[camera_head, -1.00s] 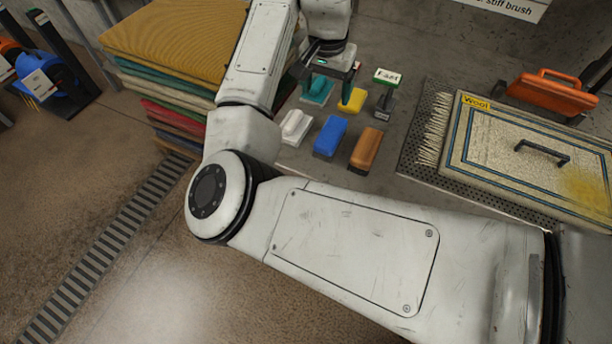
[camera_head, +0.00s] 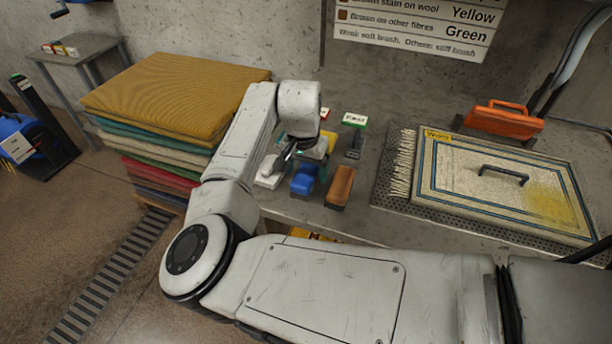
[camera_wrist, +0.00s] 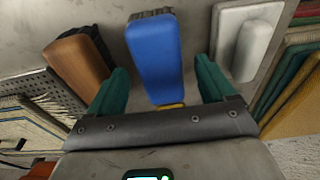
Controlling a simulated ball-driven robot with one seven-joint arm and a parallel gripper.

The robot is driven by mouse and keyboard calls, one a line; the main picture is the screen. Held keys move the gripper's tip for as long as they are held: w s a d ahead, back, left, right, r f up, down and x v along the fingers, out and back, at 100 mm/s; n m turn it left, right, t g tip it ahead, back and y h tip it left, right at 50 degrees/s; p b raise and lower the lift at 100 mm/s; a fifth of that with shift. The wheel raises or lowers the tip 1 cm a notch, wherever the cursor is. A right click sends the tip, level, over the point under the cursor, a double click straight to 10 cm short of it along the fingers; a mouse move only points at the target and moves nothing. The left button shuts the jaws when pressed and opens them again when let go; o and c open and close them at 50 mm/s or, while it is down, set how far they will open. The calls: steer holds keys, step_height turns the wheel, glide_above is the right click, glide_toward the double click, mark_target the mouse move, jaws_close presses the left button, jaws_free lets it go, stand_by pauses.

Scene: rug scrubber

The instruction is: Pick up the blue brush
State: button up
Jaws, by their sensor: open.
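In the wrist view, the blue brush (camera_wrist: 155,55) lies lengthwise between the two green fingers of my gripper (camera_wrist: 160,64). The fingers are apart, with a gap on each side of it, and the gripper is open and empty. I cannot tell how far the fingertips are above the bench. In the head view, my wrist hides part of the blue brush and most of the gripper.
A yellow brush (camera_head: 328,140) stands behind, partly hidden by my wrist. A holder with a green-edged label (camera_head: 354,122) is beyond. A rug with a handle (camera_head: 500,180) lies on a tray at right, an orange tool (camera_head: 505,118) behind it. Folded rugs (camera_head: 170,95) are stacked at left.

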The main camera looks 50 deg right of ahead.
steer(key=shift+d+f, duration=0.1)
steer(key=shift+f, duration=0.95)
steer(key=c, duration=1.1)
steer(key=shift+r, duration=0.1)
steer(key=shift+w+r, duration=0.1)
steer(key=shift+r, duration=0.4)
steer(key=s+a+r+b, duration=0.1)
steer(key=s+a+r, duration=0.1)
steer(key=s+r, duration=0.4)
steer(key=s+a+r+b, duration=0.1)
steer(key=s+a+r, duration=0.1)
steer(key=s+r, duration=0.4)
steer(key=shift+s+a, duration=0.4)
steer(key=shift+s, duration=0.2)
